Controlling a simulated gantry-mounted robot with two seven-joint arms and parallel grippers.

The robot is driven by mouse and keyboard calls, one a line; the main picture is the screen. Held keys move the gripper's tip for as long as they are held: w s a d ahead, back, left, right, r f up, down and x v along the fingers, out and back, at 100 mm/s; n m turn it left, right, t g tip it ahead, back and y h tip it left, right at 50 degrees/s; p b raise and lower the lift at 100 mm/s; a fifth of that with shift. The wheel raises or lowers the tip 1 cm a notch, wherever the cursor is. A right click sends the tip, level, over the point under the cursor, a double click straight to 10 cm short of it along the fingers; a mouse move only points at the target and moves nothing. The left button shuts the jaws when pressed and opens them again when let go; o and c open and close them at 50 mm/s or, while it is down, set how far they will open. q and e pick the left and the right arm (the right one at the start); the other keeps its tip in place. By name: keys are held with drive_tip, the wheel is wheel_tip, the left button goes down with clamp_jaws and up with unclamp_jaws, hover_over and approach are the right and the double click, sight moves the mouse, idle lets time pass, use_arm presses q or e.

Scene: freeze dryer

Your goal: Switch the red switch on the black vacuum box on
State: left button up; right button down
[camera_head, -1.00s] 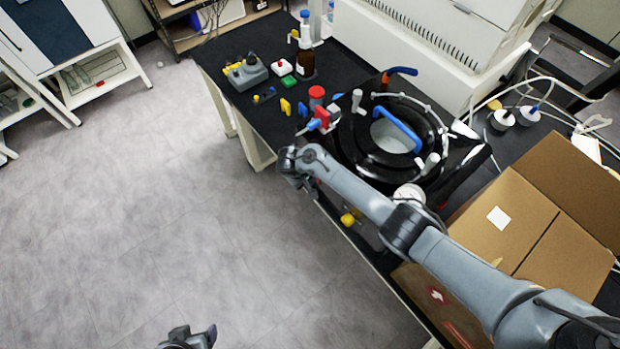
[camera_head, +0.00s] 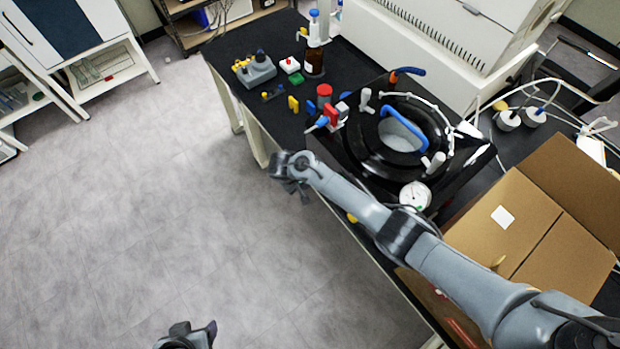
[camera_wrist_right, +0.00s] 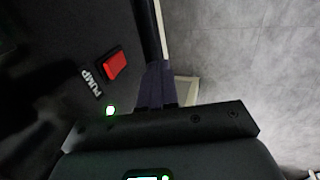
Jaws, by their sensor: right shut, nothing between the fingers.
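The black vacuum box (camera_head: 333,158) stands at the bench's front edge in the head view, below a round black chamber with a blue handle. In the right wrist view, the red switch (camera_wrist_right: 114,65) sits on the box's dark face (camera_wrist_right: 55,50), beside the white PUMP label (camera_wrist_right: 92,80). Which way the switch is set, I cannot tell. My right gripper (camera_head: 301,194) is shut and empty, in front of the box. Its dark purple fingers (camera_wrist_right: 155,84) show just right of the switch, apart from it in the picture. Only part of my left gripper (camera_head: 196,334) shows, low over the floor.
A gauge (camera_head: 415,195) and an open cardboard box (camera_head: 515,225) lie right of the gripper. Coloured valves (camera_head: 326,113) and a brown bottle (camera_head: 314,62) stand on the bench behind. The floor (camera_head: 150,220) left of the bench is clear.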

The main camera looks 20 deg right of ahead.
drive_tip(key=a+v, duration=0.1)
drive_tip(key=v, duration=0.7)
drive_tip(key=shift+f, duration=0.2)
drive_tip(key=shift+s, duration=0.1)
